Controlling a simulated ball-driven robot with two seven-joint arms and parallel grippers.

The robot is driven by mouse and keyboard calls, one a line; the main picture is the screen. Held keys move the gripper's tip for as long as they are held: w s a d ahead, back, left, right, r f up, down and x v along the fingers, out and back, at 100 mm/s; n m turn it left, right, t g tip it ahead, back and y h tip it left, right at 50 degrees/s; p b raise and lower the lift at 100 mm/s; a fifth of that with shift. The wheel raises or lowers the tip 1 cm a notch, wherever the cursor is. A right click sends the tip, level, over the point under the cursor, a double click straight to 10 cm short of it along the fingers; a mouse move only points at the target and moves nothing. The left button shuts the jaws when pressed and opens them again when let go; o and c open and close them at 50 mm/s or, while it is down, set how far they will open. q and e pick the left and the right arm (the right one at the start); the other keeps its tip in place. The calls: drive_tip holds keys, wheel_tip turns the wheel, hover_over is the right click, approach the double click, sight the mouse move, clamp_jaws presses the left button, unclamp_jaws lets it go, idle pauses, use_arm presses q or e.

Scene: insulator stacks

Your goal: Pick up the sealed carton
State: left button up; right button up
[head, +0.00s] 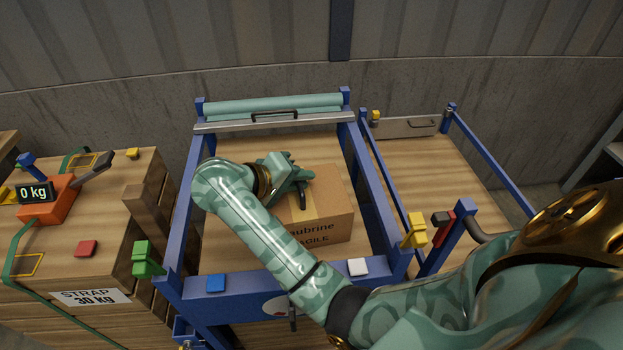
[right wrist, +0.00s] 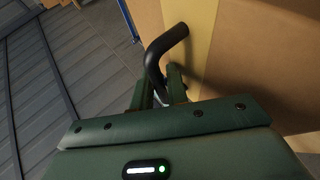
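The brown sealed carton (head: 335,205) sits on the wooden bed inside a blue frame in the head view. It has a lighter tape strip and print reading "ubrine" and "FRAGILE", partly hidden by my right arm. My right gripper (head: 298,172) is at the carton's upper left part. In the right wrist view the carton (right wrist: 265,60) fills the upper right. A black bent bar (right wrist: 164,46) crosses in front of the tape, its lower end between the fingers of my right gripper (right wrist: 162,92), which look closed on it. Whether the bar is fixed to the carton is unclear. My left gripper is not in view.
The blue frame (head: 370,190) surrounds the carton, with a teal roll (head: 270,104) at its back. Yellow (head: 415,231) and green (head: 147,258) clamps sit at its sides. The wooden bed at right (head: 430,175) has bare room.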

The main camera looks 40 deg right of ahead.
drive_tip(key=shift+s+a+r, duration=0.1)
drive_tip(key=shift+a, duration=0.25)
drive_tip(key=shift+c, duration=1.4)
clamp_jaws()
